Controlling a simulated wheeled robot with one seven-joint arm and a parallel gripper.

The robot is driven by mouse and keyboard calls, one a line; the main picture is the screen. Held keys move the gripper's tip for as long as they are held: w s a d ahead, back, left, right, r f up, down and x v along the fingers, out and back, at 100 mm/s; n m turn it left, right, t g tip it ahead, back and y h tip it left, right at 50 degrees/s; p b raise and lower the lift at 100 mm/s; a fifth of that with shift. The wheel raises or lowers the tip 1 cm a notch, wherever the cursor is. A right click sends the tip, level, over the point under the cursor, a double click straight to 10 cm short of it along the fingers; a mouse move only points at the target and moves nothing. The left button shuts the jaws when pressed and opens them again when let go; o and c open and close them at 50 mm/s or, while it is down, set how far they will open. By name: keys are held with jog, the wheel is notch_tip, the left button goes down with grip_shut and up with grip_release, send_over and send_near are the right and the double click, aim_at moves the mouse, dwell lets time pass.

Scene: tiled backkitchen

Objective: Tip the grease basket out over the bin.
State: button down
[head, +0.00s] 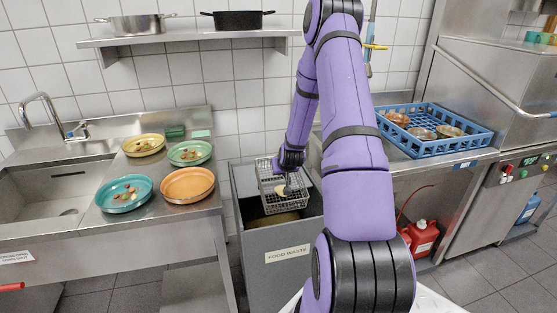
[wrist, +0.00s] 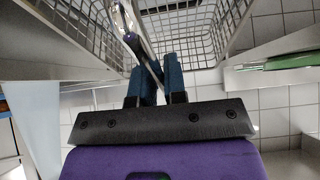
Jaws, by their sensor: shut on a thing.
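The grease basket (head: 268,182) is a grey wire-mesh basket, held over the open mouth of the grey bin (head: 285,272) labelled FOOD WASTE. My gripper (head: 289,182) is at the basket, partly hidden by my arm. In the wrist view, my gripper (wrist: 155,82) has its blue fingers shut on the basket's metal handle, with the basket's mesh (wrist: 200,38) beyond them. The basket's exact tilt is hard to tell.
Several plates with scraps, such as a teal plate (head: 124,194), stand on the steel counter (head: 165,222) to the left. A blue dish rack (head: 455,143) with bowls stands at right. A red canister (head: 423,238) is on the low shelf right of the bin.

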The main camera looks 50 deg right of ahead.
jog(key=shift+w+d+f+g+y, duration=0.2)
jog(key=shift+f+g+y, duration=0.1)
jog(key=shift+f+g, duration=0.25)
jog(key=shift+w+d+f+g+y, duration=0.1)
jog(key=shift+w+f+g+y, duration=0.2)
jog(key=shift+f+g, duration=0.2)
jog(key=shift+w+d+f+g+y, duration=0.15)
jog(key=shift+f+g+y, duration=0.15)
jog(key=shift+f+g, duration=0.2)
jog(key=shift+f, duration=0.1)
jog(key=shift+s+a, duration=0.15)
